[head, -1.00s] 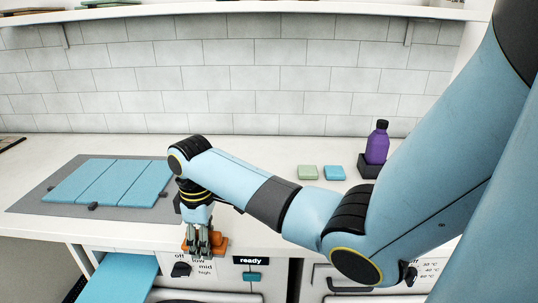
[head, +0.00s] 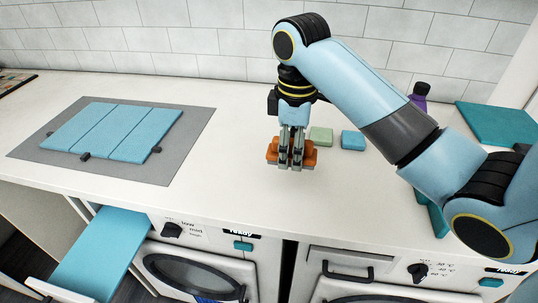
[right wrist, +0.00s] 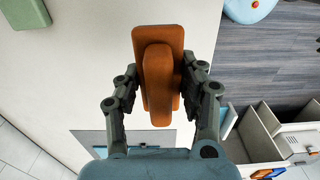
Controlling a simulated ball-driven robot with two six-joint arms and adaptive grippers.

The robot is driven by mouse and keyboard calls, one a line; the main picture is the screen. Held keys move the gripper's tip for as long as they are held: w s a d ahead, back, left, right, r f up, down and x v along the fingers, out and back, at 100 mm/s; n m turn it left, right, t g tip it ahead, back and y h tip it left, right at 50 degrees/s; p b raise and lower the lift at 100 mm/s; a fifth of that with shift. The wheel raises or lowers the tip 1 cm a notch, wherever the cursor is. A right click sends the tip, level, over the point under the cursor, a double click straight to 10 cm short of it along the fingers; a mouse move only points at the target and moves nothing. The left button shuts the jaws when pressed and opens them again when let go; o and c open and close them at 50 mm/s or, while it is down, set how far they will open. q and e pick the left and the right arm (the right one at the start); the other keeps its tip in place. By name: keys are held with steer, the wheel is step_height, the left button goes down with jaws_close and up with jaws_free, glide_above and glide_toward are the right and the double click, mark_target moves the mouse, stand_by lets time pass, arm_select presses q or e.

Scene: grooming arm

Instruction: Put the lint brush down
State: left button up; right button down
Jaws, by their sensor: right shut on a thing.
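The orange lint brush (head: 310,156) is between the fingers of my right gripper (head: 291,164) in the head view. The gripper points down over the white counter (head: 235,165), in front of the green and blue blocks. The fingers hide the brush's middle. In the right wrist view, the brush (right wrist: 158,80) shows its raised handle and flat base, with a finger on each side. I cannot tell whether the brush touches the counter. My left gripper is out of view.
A green block (head: 320,136) and a blue block (head: 353,140) sit behind the gripper. A purple bottle (head: 419,98) is partly hidden by my arm. The counter between mat and gripper is clear.

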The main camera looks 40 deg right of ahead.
steer(key=w+a+f, duration=0.1)
steer(key=w+f, duration=0.2)
steer(key=w, duration=0.2)
glide_above(257, 172)
steer(key=shift+s+d+f, duration=0.1)
steer(key=shift+s+f, duration=0.1)
steer(key=shift+f, duration=0.4)
steer(key=shift+s+d+f, duration=0.1)
steer(key=shift+s+f, duration=0.05)
steer(key=shift+f, duration=0.45)
steer(key=shift+w+a+f, duration=0.1)
steer(key=shift+w+f, duration=0.1)
steer(key=shift+w, duration=0.1)
steer(key=shift+f, duration=0.2)
step_height(257, 172, down, 3)
steer(key=shift+f, duration=0.2)
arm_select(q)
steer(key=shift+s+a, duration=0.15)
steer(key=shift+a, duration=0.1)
arm_select(e)
steer(key=shift+f, duration=0.15)
steer(key=c, duration=0.8)
jaws_free()
steer(key=shift+f, duration=0.1)
steer(key=shift+o, duration=0.2)
